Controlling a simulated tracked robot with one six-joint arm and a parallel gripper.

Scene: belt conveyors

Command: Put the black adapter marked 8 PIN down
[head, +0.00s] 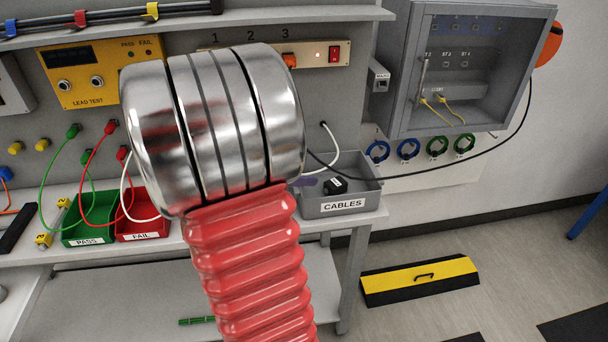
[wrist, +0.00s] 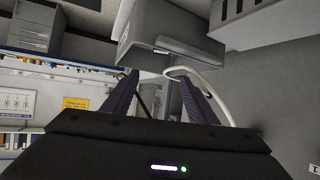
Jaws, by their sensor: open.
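A small black block with a pale mark (head: 335,186) lies in the grey tray labelled CABLES (head: 368,201) in the head view. It may be the adapter, but its marking is too small to read. My gripper (wrist: 158,77) shows in the wrist view with its two purple fingers apart. I see no adapter between them. In the head view my arm hides most of the gripper; a purple tip (head: 306,181) shows just left of the black block, at the tray's left side.
A green PASS bin (head: 88,232) and a red FAIL bin (head: 142,228) stand left of my arm. White, red and green leads hang from the panel. A grey cabinet (head: 465,75) hangs at right. A yellow-black ramp (head: 420,280) lies on the floor.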

